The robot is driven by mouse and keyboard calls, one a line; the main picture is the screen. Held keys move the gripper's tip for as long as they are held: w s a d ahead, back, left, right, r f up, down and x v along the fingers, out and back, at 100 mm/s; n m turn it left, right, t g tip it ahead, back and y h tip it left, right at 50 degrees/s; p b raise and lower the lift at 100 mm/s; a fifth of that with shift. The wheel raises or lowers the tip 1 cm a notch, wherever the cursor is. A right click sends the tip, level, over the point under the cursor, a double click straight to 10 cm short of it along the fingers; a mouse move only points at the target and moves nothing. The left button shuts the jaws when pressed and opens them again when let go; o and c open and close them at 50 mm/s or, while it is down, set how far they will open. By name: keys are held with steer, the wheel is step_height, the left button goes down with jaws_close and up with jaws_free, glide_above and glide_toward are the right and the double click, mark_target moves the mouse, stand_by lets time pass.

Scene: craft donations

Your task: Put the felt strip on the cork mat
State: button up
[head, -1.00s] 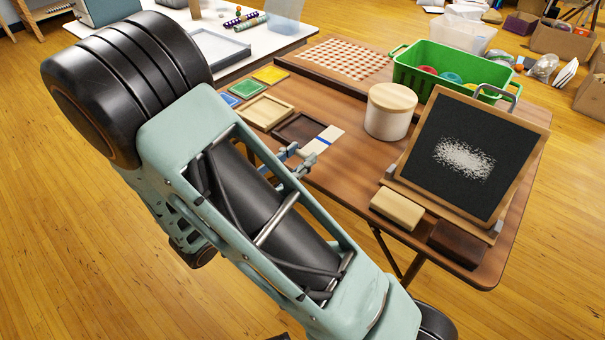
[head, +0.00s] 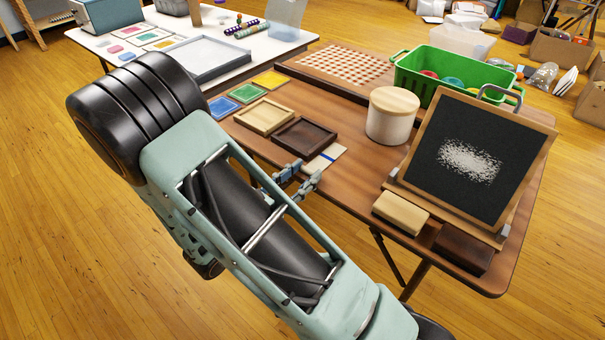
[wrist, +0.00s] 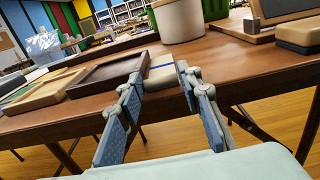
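A flat cream piece (head: 331,158) with a narrow blue stripe (head: 326,156) across it lies at the table's front edge, right of a dark tray. I cannot tell whether the stripe is the felt strip or only a marking. No surface is clearly recognisable as the cork mat. My gripper (head: 297,182) is at the front edge of the table, just short of the cream piece. In the wrist view my gripper (wrist: 158,82) is open and empty, with the cream piece (wrist: 161,74) and its blue stripe (wrist: 160,65) showing beyond and between the fingertips.
The dark tray (head: 284,145) and a light wooden tray (head: 245,124) lie left of the cream piece. A lidded canister (head: 391,120), green crate (head: 421,90), chalkboard (head: 495,175) and tan block (head: 400,213) stand to the right. Blue, green and yellow squares lie at left.

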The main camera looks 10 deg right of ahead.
steer(key=shift+o, duration=1.4)
